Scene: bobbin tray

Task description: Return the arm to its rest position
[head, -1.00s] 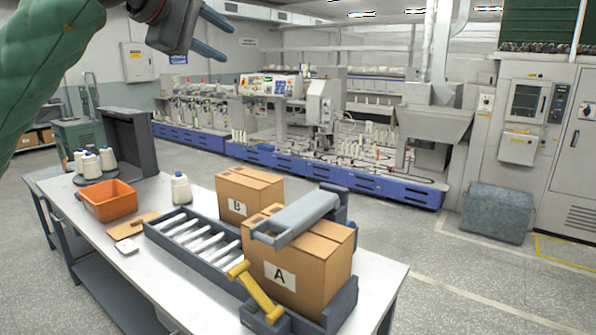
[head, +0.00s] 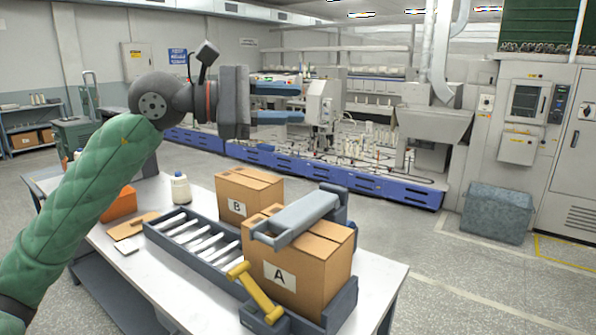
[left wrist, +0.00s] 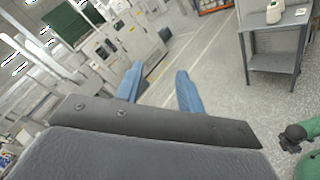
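My left arm comes in from the left in the head view, with its green sleeve in front of the left part of the table. My left gripper (head: 303,103) is raised above the table, pointing right, with its two blue fingers apart and nothing between them. In the left wrist view the two blue fingers (left wrist: 160,88) are also apart and empty, with floor and machinery beyond. My right gripper is not seen in the head view. A green arm part shows at the lower right edge of the left wrist view.
The table (head: 180,284) holds box A (head: 312,260), box B (head: 235,204), a roller tray (head: 160,240), a yellow handle (head: 256,292), a white cone bobbin (head: 180,188) and an orange bin (head: 120,205), partly hidden by my arm. A blue-grey bin (head: 497,213) stands on the floor at right.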

